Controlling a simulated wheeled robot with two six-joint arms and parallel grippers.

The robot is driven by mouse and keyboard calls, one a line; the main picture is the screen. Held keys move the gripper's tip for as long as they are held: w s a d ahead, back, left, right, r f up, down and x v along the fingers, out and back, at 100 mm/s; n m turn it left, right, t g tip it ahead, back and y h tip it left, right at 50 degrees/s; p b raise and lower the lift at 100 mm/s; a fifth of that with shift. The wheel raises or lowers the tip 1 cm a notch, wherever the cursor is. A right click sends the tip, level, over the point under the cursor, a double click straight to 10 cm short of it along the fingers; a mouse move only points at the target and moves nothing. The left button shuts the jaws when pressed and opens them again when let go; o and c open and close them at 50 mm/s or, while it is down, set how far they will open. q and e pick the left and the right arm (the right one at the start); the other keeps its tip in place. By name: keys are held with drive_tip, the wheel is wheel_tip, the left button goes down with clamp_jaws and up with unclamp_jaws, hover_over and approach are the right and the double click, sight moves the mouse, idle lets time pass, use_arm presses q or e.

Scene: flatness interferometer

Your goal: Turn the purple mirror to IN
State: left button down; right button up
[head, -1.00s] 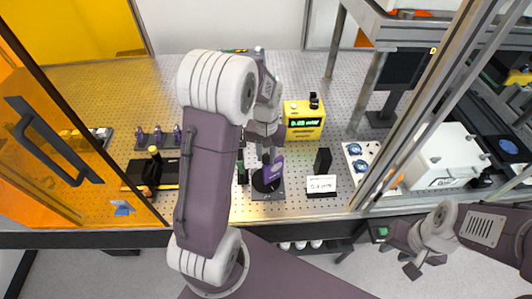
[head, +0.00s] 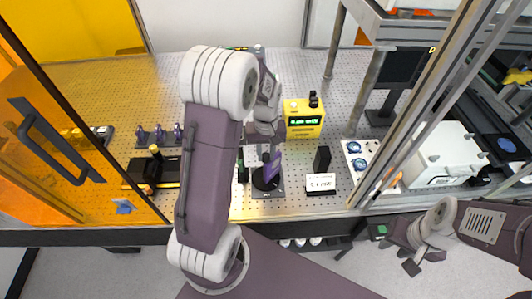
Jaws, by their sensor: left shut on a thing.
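The purple mirror (head: 272,168) stands on a round black mount (head: 262,183) on a dark base plate, near the front of the perforated optical table. My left gripper (head: 266,154) reaches down onto the mirror from above and is shut on it; the arm hides part of the contact. A small white label (head: 320,182) stands to the right of the mount, its text too small to read. My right gripper (head: 411,267) hangs low at the right, away from the table; its jaw state is unclear.
A yellow meter (head: 303,120) with a green readout stands behind the mirror. A black block (head: 322,159) is close to its right. Several small purple-topped parts (head: 159,134) stand at the left. An orange door (head: 75,150) and a metal frame post (head: 425,110) flank the opening.

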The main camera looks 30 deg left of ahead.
use_arm(q)
drive_tip(key=c, duration=1.2)
unclamp_jaws()
drive_tip(key=shift+o, duration=0.2)
wheel_tip(320, 180, up, 9)
drive_tip(key=shift+r+b, duration=0.1)
drive_tip(key=shift+b, duration=0.45)
